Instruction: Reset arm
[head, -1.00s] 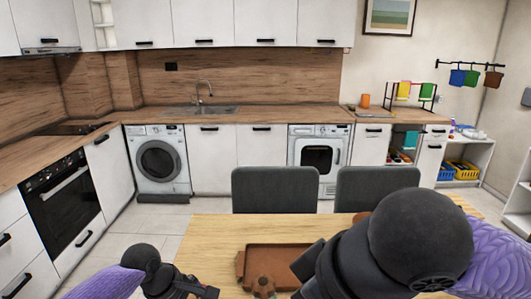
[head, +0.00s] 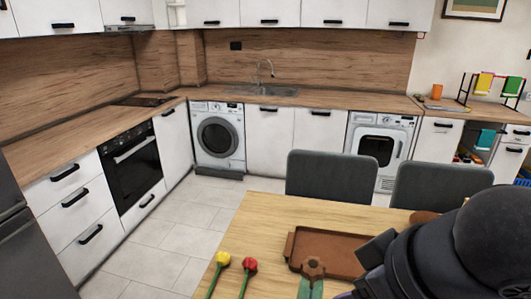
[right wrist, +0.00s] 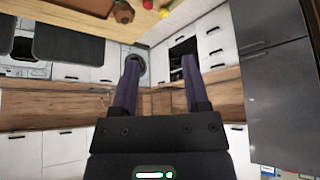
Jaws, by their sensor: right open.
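My right gripper (right wrist: 160,62) shows in the right wrist view with its two purple-grey fingers apart and nothing between them. The wrist view shows the room upside down, with the table at its top edge. In the head view my black right arm covers the lower right corner and hides part of the table; its fingers cannot be made out clearly there. My left gripper is in neither current view.
The wooden table (head: 262,222) holds a brown tray (head: 340,241), a brown flower (head: 313,268), a red flower (head: 249,265) and a yellow flower (head: 223,259). Grey chairs (head: 331,178) (head: 442,186) stand behind it. Tiled floor (head: 160,243) is clear at left.

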